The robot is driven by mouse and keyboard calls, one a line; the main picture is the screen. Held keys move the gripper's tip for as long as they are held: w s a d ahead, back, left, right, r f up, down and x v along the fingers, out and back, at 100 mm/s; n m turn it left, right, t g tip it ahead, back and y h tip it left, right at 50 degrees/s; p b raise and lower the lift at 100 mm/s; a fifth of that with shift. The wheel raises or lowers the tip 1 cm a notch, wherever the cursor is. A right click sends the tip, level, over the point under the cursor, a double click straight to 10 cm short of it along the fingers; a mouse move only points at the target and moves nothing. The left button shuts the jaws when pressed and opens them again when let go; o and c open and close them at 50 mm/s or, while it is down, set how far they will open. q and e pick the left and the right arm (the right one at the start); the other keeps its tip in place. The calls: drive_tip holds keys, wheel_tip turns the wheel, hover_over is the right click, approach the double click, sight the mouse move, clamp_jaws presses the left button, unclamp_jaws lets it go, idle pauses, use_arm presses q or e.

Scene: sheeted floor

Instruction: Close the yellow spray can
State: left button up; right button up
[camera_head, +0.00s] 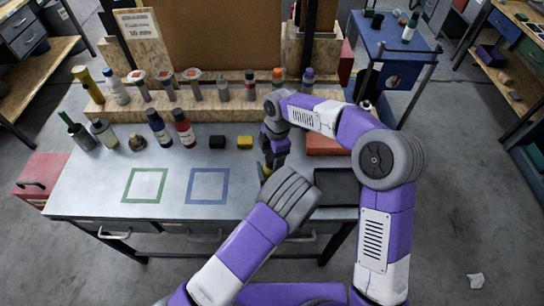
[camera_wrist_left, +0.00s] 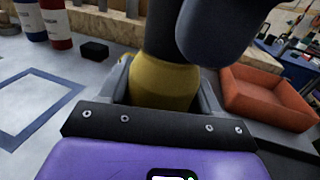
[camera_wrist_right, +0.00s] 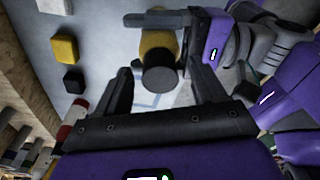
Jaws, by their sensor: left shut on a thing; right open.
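The yellow spray can (camera_wrist_left: 165,85) stands between the jaws of my left gripper (camera_head: 267,173), which is shut on it above the right part of the table. The can also shows in the right wrist view (camera_wrist_right: 158,43), with a round black end facing the camera. Whether that end is a cap or the can's own top I cannot tell. My right gripper (camera_head: 270,155) is open just above the can. Its fingers reach either side of the can's black end in the right wrist view, without a visible grip. In the head view the arms mostly hide the can.
A small black block (camera_head: 217,142) and a yellow block (camera_head: 244,142) lie left of the grippers. Bottles, including a red one (camera_head: 183,130), stand farther left. A wooden rack (camera_head: 215,108) lines the back. An orange tray (camera_head: 325,145) and dark bin (camera_head: 337,187) lie right. The taped squares are clear.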

wheel_tip(320, 180, up, 11)
drive_tip(key=d, duration=0.1)
drive_tip(key=shift+w, duration=0.3)
drive_tip(key=shift+d+r, duration=0.1)
use_arm(q)
drive_tip(key=o, duration=1.6)
drive_tip(key=shift+c, duration=0.2)
drive_tip(key=v, duration=0.7)
drive_tip(key=shift+s, duration=0.25)
use_arm(e)
drive_tip(key=shift+f, duration=0.2)
use_arm(q)
drive_tip(key=shift+d, duration=0.1)
